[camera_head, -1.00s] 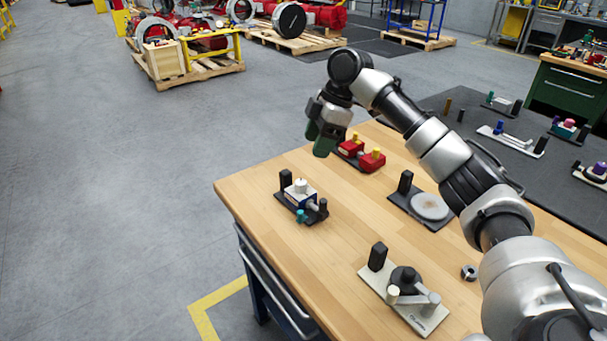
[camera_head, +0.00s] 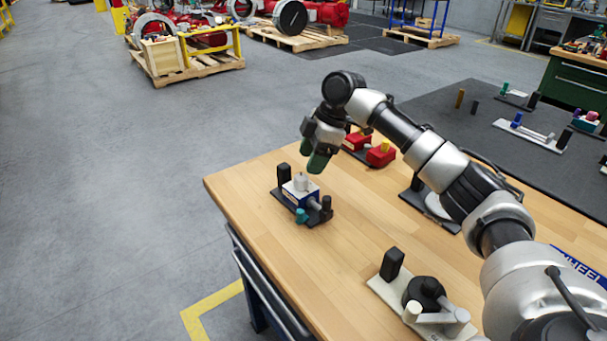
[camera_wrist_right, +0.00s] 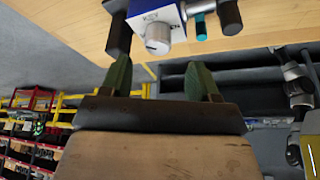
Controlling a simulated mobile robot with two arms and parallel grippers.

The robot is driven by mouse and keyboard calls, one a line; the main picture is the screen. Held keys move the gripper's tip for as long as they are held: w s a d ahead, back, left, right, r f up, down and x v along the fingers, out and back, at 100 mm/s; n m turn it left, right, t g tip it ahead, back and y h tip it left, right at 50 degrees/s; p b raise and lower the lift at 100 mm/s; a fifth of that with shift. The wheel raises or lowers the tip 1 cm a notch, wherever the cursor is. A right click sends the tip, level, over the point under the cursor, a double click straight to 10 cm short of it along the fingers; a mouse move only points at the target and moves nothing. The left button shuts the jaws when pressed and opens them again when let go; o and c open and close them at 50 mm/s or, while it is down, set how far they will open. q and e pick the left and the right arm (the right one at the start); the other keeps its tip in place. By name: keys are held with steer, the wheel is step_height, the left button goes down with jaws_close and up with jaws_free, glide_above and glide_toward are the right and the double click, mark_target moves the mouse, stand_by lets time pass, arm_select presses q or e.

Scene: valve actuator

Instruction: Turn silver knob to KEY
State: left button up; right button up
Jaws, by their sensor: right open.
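The silver knob (camera_head: 301,181) stands on top of a small blue and white valve actuator (camera_head: 300,195) on a dark base near the table's left edge. In the right wrist view the silver knob (camera_wrist_right: 158,39) shows close, on a white face (camera_wrist_right: 150,17) with "KEY" printed beside it and further lettering partly hidden. My right gripper (camera_head: 313,163) is just above and behind the knob; its green fingertips (camera_wrist_right: 157,82) are apart and empty, with the knob beyond the gap between them. They do not touch the knob. My left gripper is not in view.
A black post (camera_head: 284,174) and a teal handle (camera_head: 301,216) flank the actuator. Another fixture with a black knob (camera_head: 424,291) stands at the front. The wooden table (camera_head: 320,258) is clear between them.

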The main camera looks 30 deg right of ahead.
mark_target(303, 177)
steer(key=shift+x, duration=2.7)
steer(key=shift+w, duration=0.1)
steer(key=c, duration=0.9)
